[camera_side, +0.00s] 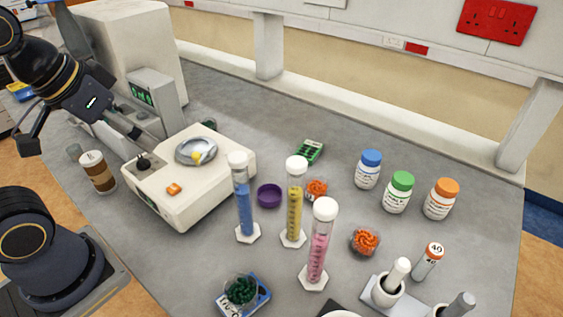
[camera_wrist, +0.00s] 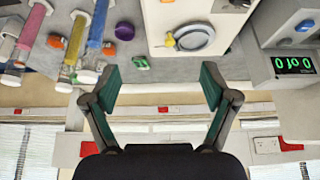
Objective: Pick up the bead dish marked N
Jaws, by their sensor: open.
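No letter N can be read on any dish in these frames. In the side view, a small dish of orange beads (camera_side: 316,188) stands behind the yellow cylinder, partly hidden by it. A second dish of orange beads (camera_side: 365,240) stands right of the pink cylinder. A dish of green beads (camera_side: 240,290) sits on a blue device at the front. A shallow purple dish (camera_side: 269,194) lies between the blue and yellow cylinders; it also shows in the wrist view (camera_wrist: 124,31). My gripper (camera_wrist: 161,85) is open and empty, raised at the left of the side view, far from the dishes.
Tall blue (camera_side: 244,208), yellow (camera_side: 294,212) and pink (camera_side: 317,255) cylinders stand close among the dishes. A white balance (camera_side: 190,190) with a round pan stands between my gripper and them.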

